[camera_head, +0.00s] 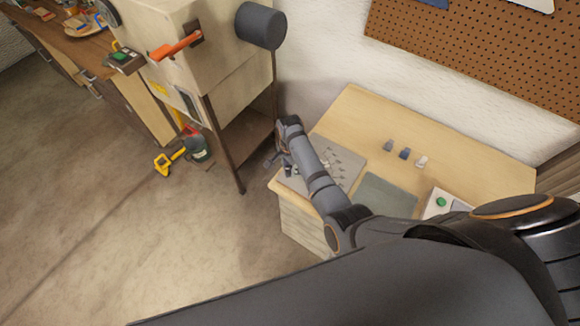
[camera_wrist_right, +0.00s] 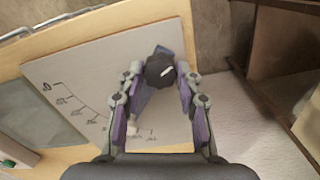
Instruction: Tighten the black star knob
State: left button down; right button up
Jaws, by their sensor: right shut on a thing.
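The black star knob (camera_wrist_right: 158,74) sits at the edge of a grey board (camera_wrist_right: 95,62) in the right wrist view, with a short white mark by it. A bluish piece (camera_wrist_right: 162,51) shows just behind the knob. My right gripper (camera_wrist_right: 160,80) has its two fingers on either side of the knob and is shut on it. In the head view my right gripper (camera_head: 281,160) is small, at the left end of the same board (camera_head: 345,160), and the knob is hard to make out there. My left gripper is not in view.
The board bears a dark curved scale (camera_wrist_right: 75,100) and lies on a wooden bench (camera_head: 355,110). Several small pegs (camera_head: 404,153), a grey-green mat (camera_head: 387,195) and a box with a green button (camera_head: 441,202) are farther right. A beige machine (camera_head: 210,60) stands left.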

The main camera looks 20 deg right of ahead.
aim_at(290, 170)
jog(key=o, duration=1.2)
jog(key=shift+c, duration=0.2)
jog(key=shift+r, duration=0.3)
notch_tip(290, 170, up, 11)
jog(key=shift+r, duration=0.2)
jog(key=shift+s+f, duration=0.1)
